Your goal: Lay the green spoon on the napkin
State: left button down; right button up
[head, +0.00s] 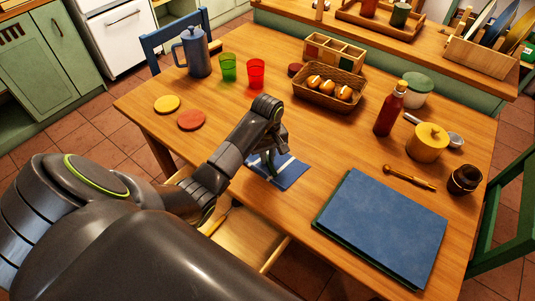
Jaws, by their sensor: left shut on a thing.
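The blue napkin (291,177) with pale stripes lies flat on the wooden table, near its front edge. My left gripper (268,160) is over the napkin's left part, pointing down, and is shut on the green spoon (251,159). Only a small dark green bit of the spoon shows beside the fingers; the rest is hidden by my gripper and arm. I cannot tell whether the spoon touches the napkin. My right gripper is not in view.
A large blue book or board (385,228) lies right of the napkin. A bread basket (329,88) and a red bottle (391,108) stand behind. Two coasters, yellow (167,104) and red (191,120), lie left. An open drawer (250,238) juts out below the table's front edge.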

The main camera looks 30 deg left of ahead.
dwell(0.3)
pick_arm(q)
jog(key=c, duration=1.3)
grip_release()
notch_tip(320, 180, up, 7)
jog(key=shift+r+p, duration=0.1)
jog(key=shift+p, duration=0.4)
notch_tip(320, 180, up, 10)
jog(key=p, duration=1)
jog(key=shift+r, duration=0.1)
